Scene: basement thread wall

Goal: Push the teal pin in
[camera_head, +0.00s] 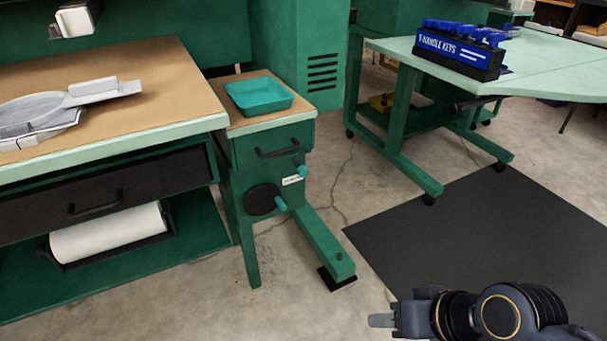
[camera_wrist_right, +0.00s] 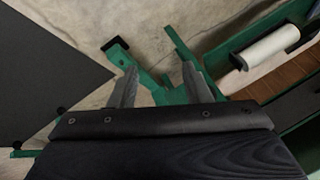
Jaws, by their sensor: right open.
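Two small teal pins stick out from the front of the green side cabinet (camera_head: 268,150). The upper teal pin (camera_head: 302,171) is beside a small white label (camera_head: 291,180). The lower teal pin (camera_head: 281,203) is at the right edge of a black disc (camera_head: 262,199). How deep either pin sits is too small to tell. My right gripper (camera_head: 381,320) is low in front of the cabinet, to the right, apart from the pins. In the right wrist view its fingers (camera_wrist_right: 159,86) are spread and empty; I cannot make out the pins there. My left gripper is not in view.
A teal tray (camera_head: 259,95) sits on the cabinet. The workbench (camera_head: 150,70) stands left, with a white roll (camera_head: 108,233) below. A green foot beam (camera_head: 322,245) juts forward. A table with blue T-handle keys (camera_head: 460,50) is back right. Concrete floor and black mat (camera_head: 500,240) are clear.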

